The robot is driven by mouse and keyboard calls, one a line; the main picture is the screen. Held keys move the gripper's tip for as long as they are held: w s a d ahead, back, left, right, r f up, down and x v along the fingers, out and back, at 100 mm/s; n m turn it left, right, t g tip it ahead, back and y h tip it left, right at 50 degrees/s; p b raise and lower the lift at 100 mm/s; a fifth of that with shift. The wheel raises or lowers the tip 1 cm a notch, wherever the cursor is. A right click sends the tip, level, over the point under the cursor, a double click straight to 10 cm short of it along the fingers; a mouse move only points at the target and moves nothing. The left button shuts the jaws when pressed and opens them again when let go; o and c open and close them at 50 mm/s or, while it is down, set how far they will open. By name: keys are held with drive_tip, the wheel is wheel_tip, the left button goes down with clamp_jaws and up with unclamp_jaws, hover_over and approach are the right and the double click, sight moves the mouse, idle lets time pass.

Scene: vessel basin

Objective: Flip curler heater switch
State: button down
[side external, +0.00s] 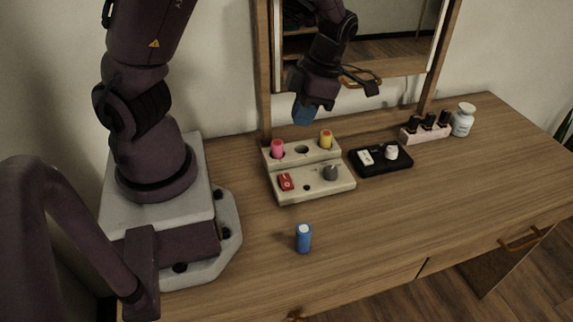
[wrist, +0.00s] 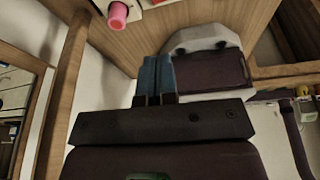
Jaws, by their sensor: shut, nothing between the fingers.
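The curler heater (side external: 313,187) is a cream stepped box on the wooden vanity top. A pink curler (side external: 278,149) and a yellow curler (side external: 326,139) stand in its upper step, with an empty hole between them. The pink curler also shows at the top of the wrist view (wrist: 117,15). My gripper (side external: 304,114) hangs above the back of the heater, apart from the switch. Its blue fingers (wrist: 156,75) are shut and empty.
A blue curler (side external: 303,239) stands on the table in front of the heater. Right of it is a black panel (side external: 381,168) with a white switch and knob. A bottle rack (side external: 425,133) and white jar (side external: 463,119) stand farther right. The mirror frame (side external: 263,85) rises close behind my gripper.

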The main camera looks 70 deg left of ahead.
sight(282, 176)
drive_tip(key=shift+n, duration=0.5)
drive_tip(key=x, duration=1.3)
drive_tip(key=shift+w+a+f, duration=0.1)
drive_tip(key=shift+w, duration=0.3)
drive_tip(key=shift+f, duration=0.45)
drive_tip(key=shift+a+f, duration=0.1)
